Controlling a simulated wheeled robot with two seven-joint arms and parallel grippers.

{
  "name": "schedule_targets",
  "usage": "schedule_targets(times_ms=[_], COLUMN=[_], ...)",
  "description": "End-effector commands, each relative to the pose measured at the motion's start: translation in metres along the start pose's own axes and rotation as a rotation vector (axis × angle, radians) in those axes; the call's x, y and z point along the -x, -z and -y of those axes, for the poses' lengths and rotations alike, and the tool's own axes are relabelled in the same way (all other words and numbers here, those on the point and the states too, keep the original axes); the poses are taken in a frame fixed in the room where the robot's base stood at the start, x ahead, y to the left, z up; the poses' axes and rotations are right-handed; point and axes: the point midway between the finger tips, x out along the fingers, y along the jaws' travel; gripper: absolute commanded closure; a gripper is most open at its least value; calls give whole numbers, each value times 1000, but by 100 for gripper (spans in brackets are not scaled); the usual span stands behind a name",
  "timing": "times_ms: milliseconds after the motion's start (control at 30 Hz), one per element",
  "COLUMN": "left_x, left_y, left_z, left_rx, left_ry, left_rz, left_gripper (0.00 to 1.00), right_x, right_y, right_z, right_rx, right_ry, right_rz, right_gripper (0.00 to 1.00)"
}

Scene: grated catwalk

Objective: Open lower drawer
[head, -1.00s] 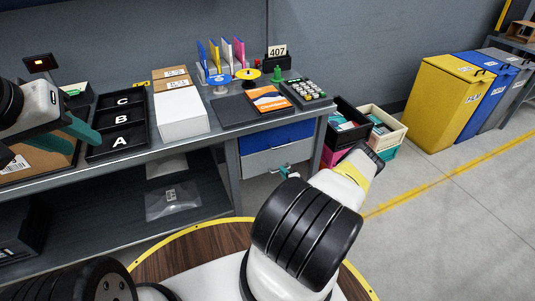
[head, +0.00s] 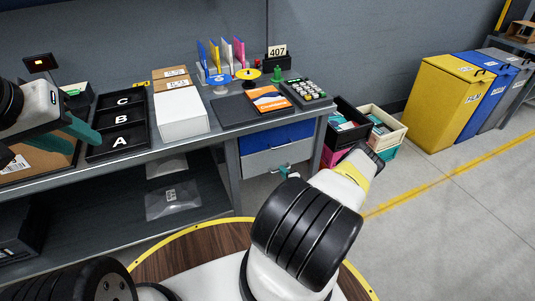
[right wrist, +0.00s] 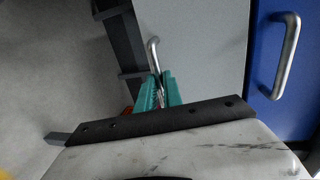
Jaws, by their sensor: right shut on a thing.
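The lower drawer (head: 262,163) has a light grey front and sits below the blue upper drawer (head: 268,140) under the right end of the workbench. It also shows as the grey panel in the right wrist view (right wrist: 205,55). My right gripper (right wrist: 160,88) is shut on the lower drawer's silver bar handle (right wrist: 153,50), whose upper part sticks out past the teal fingers. In the head view the right gripper (head: 286,171) is small and partly hidden by my arm. My left gripper (head: 46,146) hangs over the left of the bench, its teal fingers apart.
The blue drawer has its own silver handle (right wrist: 288,55). On the workbench are black letter trays (head: 117,140), a white box (head: 181,113) and a keypad device (head: 306,93). Crates (head: 381,127) stand right of the bench. The floor (head: 450,210) at the right is clear.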

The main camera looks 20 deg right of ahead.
Motion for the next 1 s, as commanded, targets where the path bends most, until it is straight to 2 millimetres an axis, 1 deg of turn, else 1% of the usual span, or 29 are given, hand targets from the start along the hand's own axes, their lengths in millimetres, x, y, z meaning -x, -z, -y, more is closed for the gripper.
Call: schedule_targets(times_ms=[467,633,767,867,967,1000], left_x=[0,0,0,0,0,0], left_y=[0,0,0,0,0,0], left_z=[0,0,0,0,0,0], left_rx=[0,0,0,0,0,0], left_ry=[0,0,0,0,0,0], left_rz=[0,0,0,0,0,0], left_gripper=[64,64,64,64,64,64], right_x=[0,6,20,38,62,72], right_y=[0,0,0,0,0,0], right_z=[0,-1,-5,-8,-14,-16], right_rx=[0,-1,-2,-2,-4,-4], right_ry=[1,0,-2,-2,-3,-2], right_rz=[0,0,0,0,-1,-1], right_gripper=[100,100,100,100,100,100])
